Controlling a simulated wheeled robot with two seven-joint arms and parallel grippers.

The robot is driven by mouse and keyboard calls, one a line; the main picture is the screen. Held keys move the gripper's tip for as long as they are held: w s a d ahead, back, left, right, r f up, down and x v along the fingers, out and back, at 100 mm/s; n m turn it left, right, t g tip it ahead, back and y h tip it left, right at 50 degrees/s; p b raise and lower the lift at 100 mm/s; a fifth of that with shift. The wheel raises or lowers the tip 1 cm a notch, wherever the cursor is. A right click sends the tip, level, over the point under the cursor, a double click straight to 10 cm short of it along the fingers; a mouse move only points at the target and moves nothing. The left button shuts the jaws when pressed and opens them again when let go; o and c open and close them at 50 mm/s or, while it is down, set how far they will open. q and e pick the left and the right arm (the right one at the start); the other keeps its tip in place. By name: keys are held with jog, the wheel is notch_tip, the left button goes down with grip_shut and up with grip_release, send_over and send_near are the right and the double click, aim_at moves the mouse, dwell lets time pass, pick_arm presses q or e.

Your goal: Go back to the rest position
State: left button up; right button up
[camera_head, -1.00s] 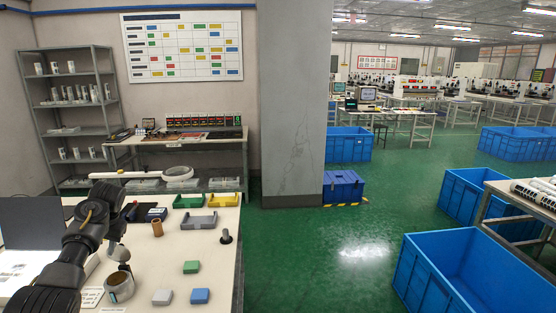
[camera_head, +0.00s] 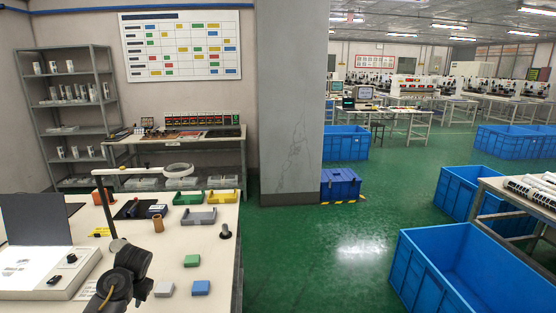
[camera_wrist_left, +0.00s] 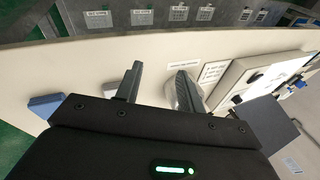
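My left arm (camera_head: 127,274) comes in low at the left of the head view, over the front of the white table (camera_head: 180,250); I cannot make out its fingertips there. In the left wrist view my left gripper (camera_wrist_left: 160,70) has its two fingers well apart, with nothing held between them. Beyond the fingers lie a blue block (camera_wrist_left: 45,104), a grey block (camera_wrist_left: 110,87) partly hidden, and a round object (camera_wrist_left: 186,96) partly behind the right finger. My right gripper is not in view.
On the table are a light box (camera_head: 40,278), a lamp with a ring head (camera_head: 177,170), a green block (camera_head: 191,261), a dark knob (camera_head: 226,231), and green, yellow and grey trays (camera_head: 199,216). Blue crates (camera_head: 450,270) stand at right. Green floor between is clear.

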pick_arm(q)
jog(key=s+d+f+m+t+h, duration=0.1)
jog(key=s+d+f, duration=0.5)
jog(key=s, duration=0.3)
jog(key=s+d+f+m+h, duration=0.1)
jog(key=s+d+f, duration=0.45)
jog(key=s, duration=0.35)
jog(key=s+d+r+h, duration=0.15)
jog(key=s+d, duration=0.25)
jog(key=s, duration=0.7)
jog(key=s+d+r+h, duration=0.1)
jog(key=s+d+r, duration=0.25)
jog(key=s, duration=0.75)
notch_tip(320, 180, down, 28)
jog(key=s, duration=0.2)
jog(key=s+a+f+g, duration=0.1)
jog(key=s+a+f, duration=0.1)
jog(key=s+f, duration=1.2)
jog(key=shift+s+g, duration=0.4)
jog(key=shift+s, duration=0.1)
jog(key=shift+f, duration=0.1)
